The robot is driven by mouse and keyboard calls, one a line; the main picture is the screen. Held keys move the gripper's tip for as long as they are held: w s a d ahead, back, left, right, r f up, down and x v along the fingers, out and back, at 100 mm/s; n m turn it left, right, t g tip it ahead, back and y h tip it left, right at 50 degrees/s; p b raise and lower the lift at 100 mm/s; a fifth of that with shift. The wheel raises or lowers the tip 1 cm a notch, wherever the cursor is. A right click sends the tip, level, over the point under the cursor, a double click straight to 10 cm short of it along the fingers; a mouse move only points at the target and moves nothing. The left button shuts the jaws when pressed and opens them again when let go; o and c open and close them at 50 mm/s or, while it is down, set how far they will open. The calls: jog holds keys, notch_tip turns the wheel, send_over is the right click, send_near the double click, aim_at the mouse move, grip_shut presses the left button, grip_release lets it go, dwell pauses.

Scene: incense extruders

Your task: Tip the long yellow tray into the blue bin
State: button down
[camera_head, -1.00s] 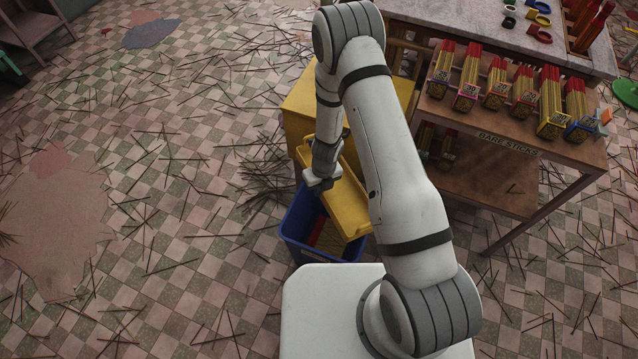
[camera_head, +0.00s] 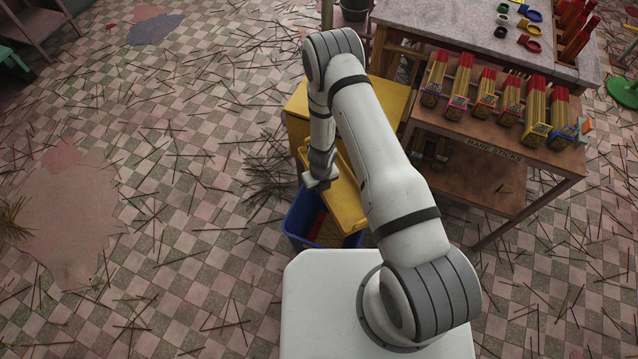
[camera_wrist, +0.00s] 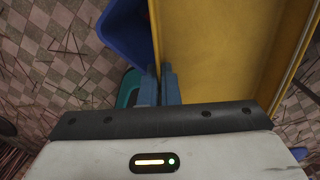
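The long yellow tray (camera_head: 347,208) hangs over the blue bin (camera_head: 298,222), beside the front of a yellow stand. My gripper (camera_head: 318,184) is at the tray's left long side. In the wrist view, my gripper's two fingers (camera_wrist: 160,80) are close together on the tray's thin side wall. The tray's bare yellow inside (camera_wrist: 215,50) fills the upper right there, and no sticks show in the visible part. The blue bin (camera_wrist: 128,32) shows at upper left, below the tray. Something reddish lies inside the bin. My arm hides part of the tray, and its exact tilt is unclear.
A yellow stand (camera_head: 388,98) is behind the tray. A wooden shelf (camera_head: 490,155) with several stick bundles stands to the right, near a grey-topped table (camera_head: 450,18). Loose sticks litter the tiled floor (camera_head: 150,200). Open floor lies to the left.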

jog(key=p, duration=0.4)
jog(key=shift+s+d+r, duration=0.1)
jog(key=shift+s+r, duration=0.05)
jog(key=shift+r, duration=0.1)
jog(key=shift+f, duration=0.2)
jog(key=shift+s, duration=0.25)
